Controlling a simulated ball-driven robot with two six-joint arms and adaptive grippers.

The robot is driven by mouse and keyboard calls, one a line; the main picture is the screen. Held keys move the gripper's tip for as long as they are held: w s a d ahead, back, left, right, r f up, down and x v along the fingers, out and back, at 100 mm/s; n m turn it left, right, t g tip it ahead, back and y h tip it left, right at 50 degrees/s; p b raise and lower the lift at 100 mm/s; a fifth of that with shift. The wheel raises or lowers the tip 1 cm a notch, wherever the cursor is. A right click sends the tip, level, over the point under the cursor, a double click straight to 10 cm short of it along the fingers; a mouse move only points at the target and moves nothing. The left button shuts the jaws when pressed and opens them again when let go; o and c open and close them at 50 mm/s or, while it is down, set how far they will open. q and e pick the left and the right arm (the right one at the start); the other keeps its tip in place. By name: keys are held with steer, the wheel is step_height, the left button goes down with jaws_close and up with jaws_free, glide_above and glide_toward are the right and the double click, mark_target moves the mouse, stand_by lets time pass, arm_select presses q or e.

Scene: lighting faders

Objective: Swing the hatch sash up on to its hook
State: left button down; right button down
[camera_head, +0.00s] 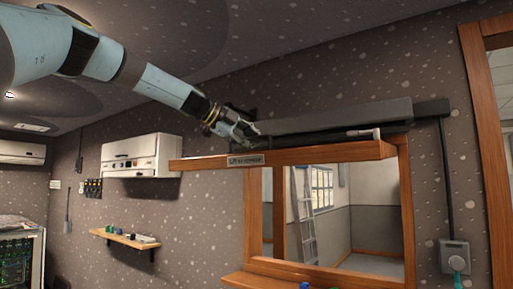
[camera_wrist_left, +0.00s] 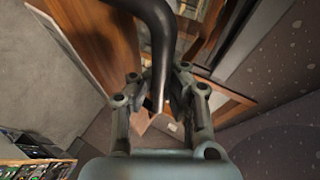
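The hatch sash (camera_head: 315,153) is a wooden-edged panel with a small lettered label, seen nearly edge-on. It sticks out roughly level across the top of the wooden hatch frame (camera_head: 407,215). My left gripper (camera_head: 250,134) is just above the sash's front edge, left of its middle; I cannot tell whether it touches. In the left wrist view, its fingers (camera_wrist_left: 160,82) stand apart, with a dark curved bar (camera_wrist_left: 161,35) crossing between or in front of them. I cannot tell whether this bar is the hook. My right gripper is not in view.
A long grey housing (camera_head: 335,118) runs along the wall above the sash. A white wall unit (camera_head: 141,155) and a small wooden shelf (camera_head: 125,237) are at the left. A control box (camera_head: 455,254) hangs at the right. The opening shows a ladder (camera_head: 304,215) beyond.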

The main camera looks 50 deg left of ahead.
arm_select(q)
steer(key=shift+r, duration=0.55)
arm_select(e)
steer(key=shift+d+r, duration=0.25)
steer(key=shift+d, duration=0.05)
arm_select(q)
steer(key=c, duration=1.4)
jaws_free()
steer(key=shift+s+a+r, duration=0.1)
steer(key=shift+s+r, duration=0.15)
steer(key=shift+s, duration=0.35)
steer(key=shift+c, duration=0.2)
steer(key=shift+o, duration=0.5)
steer(key=shift+w+f, duration=0.1)
steer(key=shift+w, duration=0.05)
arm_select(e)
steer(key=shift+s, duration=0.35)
